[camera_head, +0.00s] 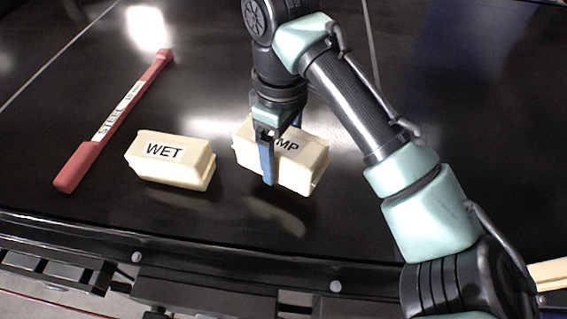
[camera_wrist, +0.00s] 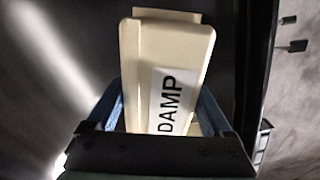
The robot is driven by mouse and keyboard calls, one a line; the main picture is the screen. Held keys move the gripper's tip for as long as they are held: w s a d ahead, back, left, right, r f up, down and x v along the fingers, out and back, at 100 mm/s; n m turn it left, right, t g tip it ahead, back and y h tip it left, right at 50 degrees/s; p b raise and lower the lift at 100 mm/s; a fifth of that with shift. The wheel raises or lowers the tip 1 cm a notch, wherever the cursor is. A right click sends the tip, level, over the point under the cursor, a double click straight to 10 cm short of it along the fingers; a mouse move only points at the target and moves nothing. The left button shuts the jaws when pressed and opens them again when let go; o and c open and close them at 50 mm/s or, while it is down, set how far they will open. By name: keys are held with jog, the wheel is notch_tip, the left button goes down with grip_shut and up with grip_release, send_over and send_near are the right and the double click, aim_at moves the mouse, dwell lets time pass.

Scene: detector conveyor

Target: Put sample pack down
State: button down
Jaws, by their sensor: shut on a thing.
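A cream pack (camera_head: 303,166) with a label ending in "MP" is at the middle of the black belt in the head view. My gripper (camera_head: 268,160) is shut on it, with a blue finger across its near face. In the wrist view the pack (camera_wrist: 165,70) reads "DAMP" and sits between the blue fingers (camera_wrist: 165,110). It is on or just above the belt; I cannot tell whether it touches. A second cream pack labelled "WET" (camera_head: 170,160) rests on the belt to its left, a small gap apart.
A red bar with a "STEEL" label (camera_head: 112,122) lies slantwise on the black belt (camera_head: 60,150) at the left. The belt's front edge rail (camera_head: 230,250) runs below the packs. A cream object (camera_head: 550,273) shows partly at the right edge. Bare belt lies behind the packs.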

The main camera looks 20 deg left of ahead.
jog(key=shift+w+f+p, duration=0.15)
jog(key=shift+f+p, duration=0.4)
jog(key=shift+f, duration=1.65)
jog(key=shift+f, duration=0.15)
grip_release()
notch_tip(320, 180, up, 11)
jog(key=shift+r+b, duration=0.15)
jog(key=shift+b, duration=0.55)
jog(key=shift+r, duration=0.5)
jog(key=shift+a, duration=0.1)
